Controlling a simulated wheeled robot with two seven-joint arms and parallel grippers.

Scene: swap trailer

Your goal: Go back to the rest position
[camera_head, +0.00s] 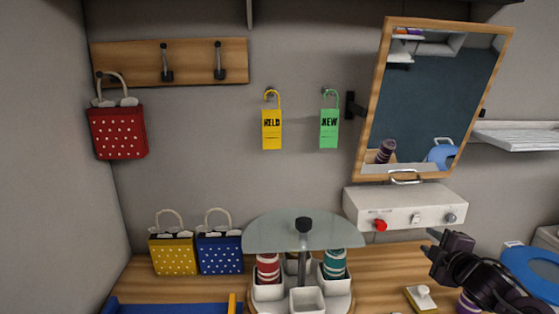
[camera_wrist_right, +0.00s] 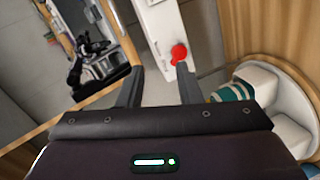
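My right gripper (camera_head: 436,243) is at the right of the head view, above the wooden counter and just below the white control box (camera_head: 405,205). In the right wrist view its two fingers (camera_wrist_right: 160,82) stand apart with nothing between them. The red knob of the control box shows beyond the fingertips in that view (camera_wrist_right: 179,52). My left gripper is not in view.
A rotary stand (camera_head: 303,242) with a glass top and white cups of red and teal spools stands mid-counter. Yellow (camera_head: 173,254) and blue (camera_head: 220,252) dotted bags stand left. A red bag (camera_head: 118,132) hangs above. A tilted mirror (camera_head: 433,98) is upper right.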

